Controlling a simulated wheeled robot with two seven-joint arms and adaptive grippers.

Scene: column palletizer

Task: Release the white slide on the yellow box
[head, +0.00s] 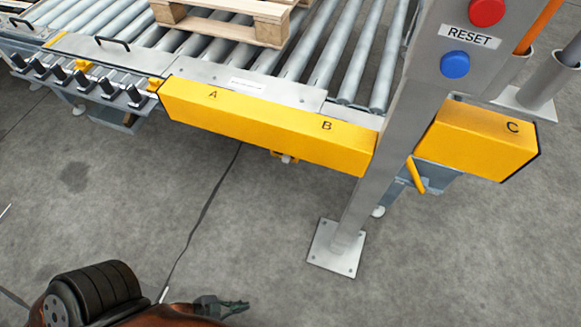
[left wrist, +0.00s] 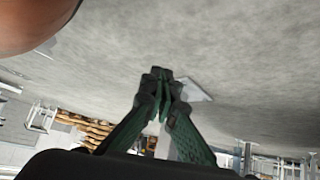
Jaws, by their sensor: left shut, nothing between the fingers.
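A long yellow box (head: 262,125) marked A and B runs along the near edge of the roller conveyor in the head view. A small white part (head: 287,159) shows at its lower edge, beside a small yellow bracket; it is too small to tell whether this is the white slide. A second yellow box (head: 480,143), marked C, is right of the steel post. My left gripper (head: 222,308) is low in the head view, over the floor and well apart from the boxes. In the left wrist view, its green fingers (left wrist: 161,78) are shut and empty. My right gripper is out of view.
The steel post (head: 375,165) with a red button (head: 487,11) and blue button (head: 455,64) stands between the boxes on a floor plate (head: 336,248). A wooden pallet (head: 228,20) lies on the rollers. Open concrete floor lies before the conveyor.

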